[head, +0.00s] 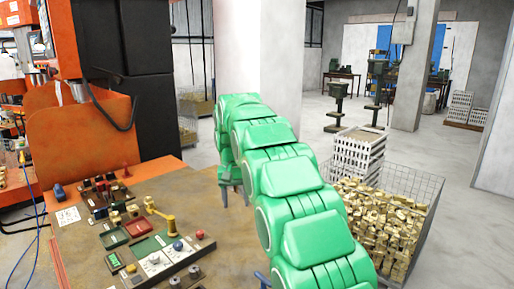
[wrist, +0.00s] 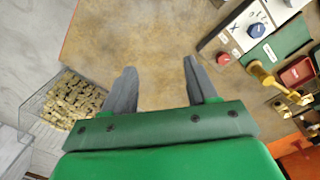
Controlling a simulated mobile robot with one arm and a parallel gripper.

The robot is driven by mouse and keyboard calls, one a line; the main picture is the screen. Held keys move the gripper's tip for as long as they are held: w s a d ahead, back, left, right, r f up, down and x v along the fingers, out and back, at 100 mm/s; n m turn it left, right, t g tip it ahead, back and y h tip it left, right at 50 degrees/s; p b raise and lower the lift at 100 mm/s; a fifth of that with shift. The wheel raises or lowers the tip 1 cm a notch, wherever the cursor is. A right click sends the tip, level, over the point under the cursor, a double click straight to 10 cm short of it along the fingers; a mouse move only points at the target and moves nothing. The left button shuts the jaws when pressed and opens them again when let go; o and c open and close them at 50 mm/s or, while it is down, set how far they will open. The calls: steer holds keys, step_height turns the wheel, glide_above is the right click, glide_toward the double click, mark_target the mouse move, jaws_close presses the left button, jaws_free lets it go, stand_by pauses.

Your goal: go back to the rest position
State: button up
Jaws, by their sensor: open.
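My gripper (head: 236,202) hangs at the end of my green arm, over the right part of the brown worktable (head: 207,208) in the head view. In the wrist view my gripper (wrist: 160,68) has its two grey fingers wide apart with nothing between them. Bare tabletop (wrist: 155,35) shows beyond the fingers. The fingers appear above the table and touch nothing that I can see.
A control panel (head: 158,262) with a brass lever (head: 163,221) and small coloured trays (head: 137,227) lies left of my gripper. An orange drilling machine (head: 95,130) stands behind. A wire basket of brass parts (head: 385,215) stands right, beyond the table's edge.

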steer(key=s+d+r, duration=0.2)
steer(key=s+d, duration=0.5)
steer(key=s, duration=0.4)
steer(key=s+d+r, duration=0.3)
steer(key=s+d, duration=0.5)
steer(key=s, duration=0.2)
steer(key=s+d+f, duration=0.2)
steer(key=s, duration=0.7)
steer(key=s+d+f+g, duration=0.1)
steer(key=s+d+f, duration=0.1)
steer(key=s, duration=0.8)
steer(key=s+d+f+m, duration=0.1)
steer(key=s+f, duration=0.3)
steer(key=s, duration=0.6)
steer(key=shift+d+f, duration=0.15)
steer(key=shift+d, duration=0.65)
steer(key=shift+o, duration=0.2)
